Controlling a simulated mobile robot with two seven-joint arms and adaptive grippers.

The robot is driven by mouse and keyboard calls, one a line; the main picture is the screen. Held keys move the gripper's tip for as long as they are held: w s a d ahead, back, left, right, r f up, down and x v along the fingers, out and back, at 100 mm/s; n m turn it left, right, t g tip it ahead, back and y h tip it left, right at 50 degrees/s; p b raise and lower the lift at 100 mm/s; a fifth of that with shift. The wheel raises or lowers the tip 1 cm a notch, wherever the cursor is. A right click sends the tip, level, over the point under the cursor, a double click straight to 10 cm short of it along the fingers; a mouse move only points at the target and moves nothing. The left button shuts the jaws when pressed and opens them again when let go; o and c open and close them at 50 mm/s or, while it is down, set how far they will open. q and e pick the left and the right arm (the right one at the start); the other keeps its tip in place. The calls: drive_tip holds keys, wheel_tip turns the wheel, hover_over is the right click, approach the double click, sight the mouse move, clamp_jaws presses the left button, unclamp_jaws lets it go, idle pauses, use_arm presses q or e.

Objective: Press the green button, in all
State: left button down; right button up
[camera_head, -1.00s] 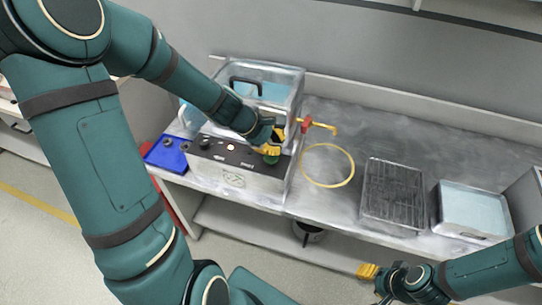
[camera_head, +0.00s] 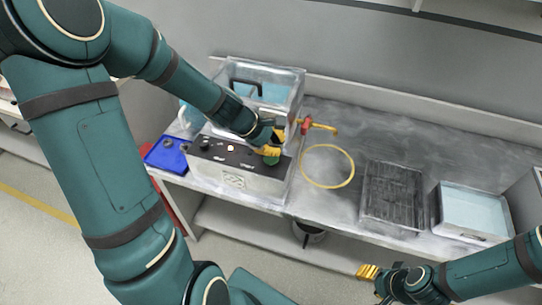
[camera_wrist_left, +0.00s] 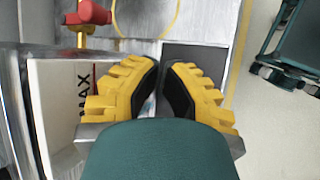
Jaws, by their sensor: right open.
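The green button (camera_head: 271,160) is on the right part of the black top panel of a grey control box (camera_head: 240,182). My left gripper (camera_head: 269,150) is right over it and hides part of it; I cannot tell whether they touch. In the left wrist view the yellow fingers of my left gripper (camera_wrist_left: 160,66) have their tips together with nothing seen between them, and the button is hidden there. My right gripper (camera_head: 368,271) is open and empty, in front of the bench at the lower right.
A clear tank (camera_head: 290,92) stands behind the box, with a red and yellow tap (camera_head: 308,125) beside it. A yellow ring (camera_head: 328,184), a dark rack (camera_head: 392,190) and a water tray (camera_head: 472,210) are to the right. A blue tray (camera_head: 166,155) lies left.

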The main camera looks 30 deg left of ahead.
use_arm(q)
drive_tip(key=shift+f, duration=0.1)
drive_tip(key=shift+f+b, duration=0.4)
drive_tip(key=shift+b, duration=0.1)
drive_tip(key=shift+f+b, duration=0.75)
drive_tip(key=shift+b, duration=0.05)
idle(0.8)
drive_tip(key=shift+r, duration=0.1)
drive_tip(key=shift+r+p, duration=1.15)
wheel_tip(320, 180, up, 5)
drive_tip(key=p, duration=0.4)
drive_tip(key=shift+r+p, duration=0.1)
drive_tip(key=shift+p, duration=0.25)
